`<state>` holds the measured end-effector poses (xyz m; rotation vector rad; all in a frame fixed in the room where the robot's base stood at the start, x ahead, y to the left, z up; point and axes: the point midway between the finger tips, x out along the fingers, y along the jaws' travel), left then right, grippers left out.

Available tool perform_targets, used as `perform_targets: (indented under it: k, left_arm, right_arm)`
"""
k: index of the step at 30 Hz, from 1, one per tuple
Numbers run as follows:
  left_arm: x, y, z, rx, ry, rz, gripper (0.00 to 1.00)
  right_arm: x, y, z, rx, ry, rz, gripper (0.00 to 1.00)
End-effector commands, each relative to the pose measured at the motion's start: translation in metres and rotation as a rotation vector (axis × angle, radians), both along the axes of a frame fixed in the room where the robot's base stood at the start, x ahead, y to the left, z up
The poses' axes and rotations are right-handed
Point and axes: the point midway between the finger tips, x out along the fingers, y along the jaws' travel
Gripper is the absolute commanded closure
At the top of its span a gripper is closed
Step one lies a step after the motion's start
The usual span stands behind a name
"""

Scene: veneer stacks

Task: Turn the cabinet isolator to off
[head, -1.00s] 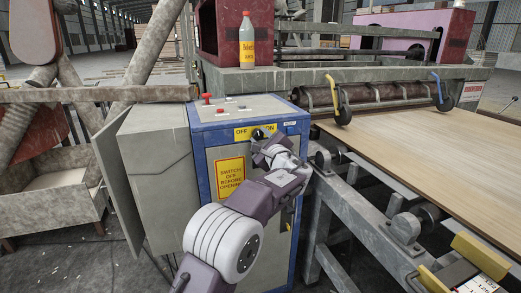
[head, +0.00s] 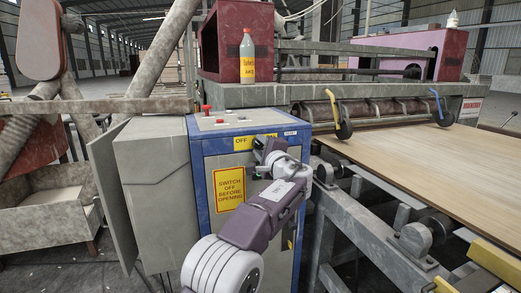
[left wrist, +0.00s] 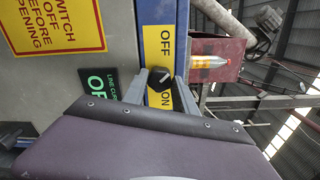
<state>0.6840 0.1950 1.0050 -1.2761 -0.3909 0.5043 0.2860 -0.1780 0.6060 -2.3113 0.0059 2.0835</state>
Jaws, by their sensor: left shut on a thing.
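The cabinet isolator is a black rotary knob (left wrist: 159,80) on a yellow plate (left wrist: 158,45) marked OFF and ON. In the left wrist view OFF is above the knob and ON below it. A small pale mark shows on the knob, but I cannot tell for sure which way it points. My left gripper (head: 263,147) is at the plate on the front of the blue-edged cabinet (head: 228,143), its fingers shut on the knob. In the head view the gripper hides the knob and part of the ON label. My right gripper is in neither view.
A yellow warning sign (head: 228,189) is below the plate. A red button (head: 206,110) stands on the cabinet top. A bottle (head: 247,60) stands behind, on the machine. The roller conveyor with a veneer sheet (head: 430,153) is close on the right. A grey box (head: 155,200) adjoins the left side.

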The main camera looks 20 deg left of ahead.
Motion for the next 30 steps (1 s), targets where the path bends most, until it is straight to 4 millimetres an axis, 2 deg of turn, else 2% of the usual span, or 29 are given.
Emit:
perform_targets:
  k: [12,13,15,25,30]
  left_arm:
    - [0.0,0.0,-0.001,-0.008,-0.003,0.0,1.0]
    - [0.0,0.0,-0.001,-0.008,-0.003,0.0,0.61]
    - [0.0,0.0,-0.001,-0.007,-0.004,0.0,0.45]
    - [-0.003,-0.002,0.0,-0.006,-0.004,-0.001,0.45]
    - [-0.029,-0.021,-0.001,-0.005,-0.003,-0.005,0.45]
  right_arm:
    - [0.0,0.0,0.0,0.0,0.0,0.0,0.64]
    - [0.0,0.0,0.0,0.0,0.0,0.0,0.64]
    - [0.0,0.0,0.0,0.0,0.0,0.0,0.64]
    - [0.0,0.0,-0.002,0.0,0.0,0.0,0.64]
    - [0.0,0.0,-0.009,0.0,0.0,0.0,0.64]
